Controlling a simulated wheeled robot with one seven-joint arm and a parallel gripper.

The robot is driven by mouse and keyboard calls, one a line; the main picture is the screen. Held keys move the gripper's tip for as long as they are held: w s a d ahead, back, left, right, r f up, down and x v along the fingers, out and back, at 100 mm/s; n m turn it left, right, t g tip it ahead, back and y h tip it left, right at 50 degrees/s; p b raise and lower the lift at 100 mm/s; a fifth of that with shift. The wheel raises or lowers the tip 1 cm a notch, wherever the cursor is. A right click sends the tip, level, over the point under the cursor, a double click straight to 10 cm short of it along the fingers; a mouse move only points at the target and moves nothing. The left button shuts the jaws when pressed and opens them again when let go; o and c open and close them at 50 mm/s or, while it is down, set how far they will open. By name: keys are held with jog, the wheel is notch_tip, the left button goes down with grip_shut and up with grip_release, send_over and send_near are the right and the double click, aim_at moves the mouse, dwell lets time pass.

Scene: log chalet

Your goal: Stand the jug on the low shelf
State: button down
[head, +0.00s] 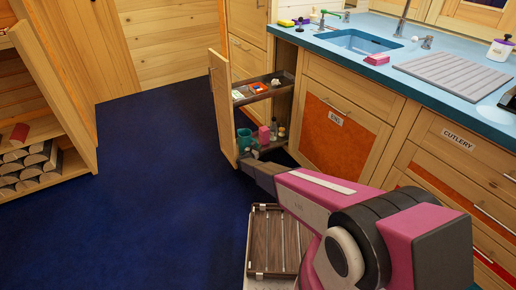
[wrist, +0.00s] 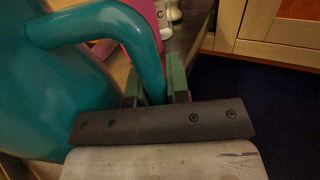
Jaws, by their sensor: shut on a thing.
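The teal jug (head: 245,138) is at the low shelf (head: 276,146) of the pull-out unit, at its near left end. The jug (wrist: 45,100) fills the left of the wrist view, and its handle (wrist: 150,62) comes down between my fingers. My gripper (wrist: 155,90) is shut on the handle. In the head view my gripper (head: 249,160) is at the front of the low shelf, just below the jug. The jug looks about upright. Its base is hidden, so I cannot tell whether it touches the shelf.
A pink bottle (head: 263,135) and a greyish bottle stand right of the jug. The upper shelf (head: 262,97) with small items is above it. The unit's door panel (head: 222,105) stands at the left. A slatted wooden tray (head: 275,240) is below my arm. Blue floor is clear at left.

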jog(key=c, duration=1.1)
grip_release()
jog(key=shift+f, duration=0.1)
